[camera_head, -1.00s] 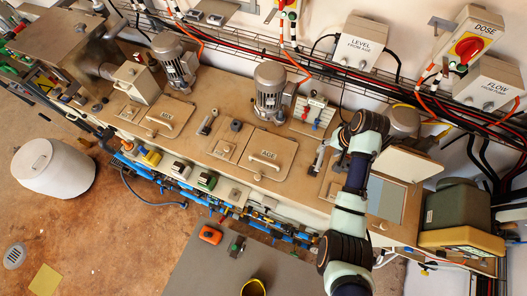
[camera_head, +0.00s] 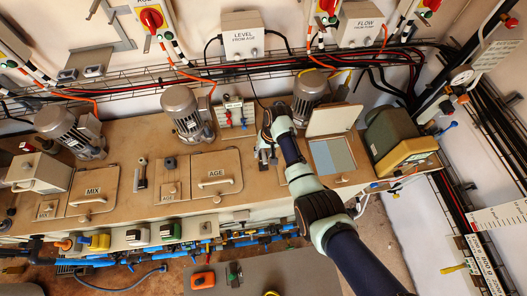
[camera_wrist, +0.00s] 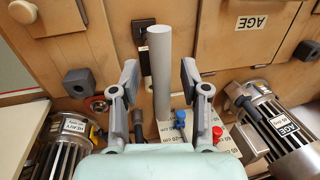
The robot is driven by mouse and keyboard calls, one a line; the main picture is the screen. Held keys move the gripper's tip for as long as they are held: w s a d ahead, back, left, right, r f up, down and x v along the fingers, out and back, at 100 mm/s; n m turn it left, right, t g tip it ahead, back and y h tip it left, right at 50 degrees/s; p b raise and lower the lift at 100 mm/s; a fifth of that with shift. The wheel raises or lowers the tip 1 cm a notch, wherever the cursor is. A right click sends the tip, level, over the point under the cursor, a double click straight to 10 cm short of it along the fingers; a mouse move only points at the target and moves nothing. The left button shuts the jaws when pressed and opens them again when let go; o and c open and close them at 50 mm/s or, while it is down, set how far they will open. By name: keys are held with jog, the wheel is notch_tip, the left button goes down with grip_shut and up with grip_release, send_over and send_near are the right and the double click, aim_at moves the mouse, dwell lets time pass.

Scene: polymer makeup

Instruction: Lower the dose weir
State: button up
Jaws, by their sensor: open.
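A grey round bar (camera_wrist: 160,88) stands up from the tan deck in the wrist view, close to the AGE lid. No label shows on it, so I cannot confirm that it is the dose weir. My gripper (camera_wrist: 160,75) is open, with one finger on each side of the bar and a visible gap to both. In the head view my gripper (camera_head: 267,135) is over the deck, right of the AGE lid (camera_head: 214,172). My wrist hides part of the fingers there.
An open lid (camera_head: 334,119) stands behind a grey-blue opening right of my arm. A motor (camera_head: 187,115) and a small panel with red and blue taps (camera_head: 236,113) stand behind. A similar grey handle (camera_head: 140,175) is left of the AGE lid. Cables run along the wall.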

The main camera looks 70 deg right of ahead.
grip_shut()
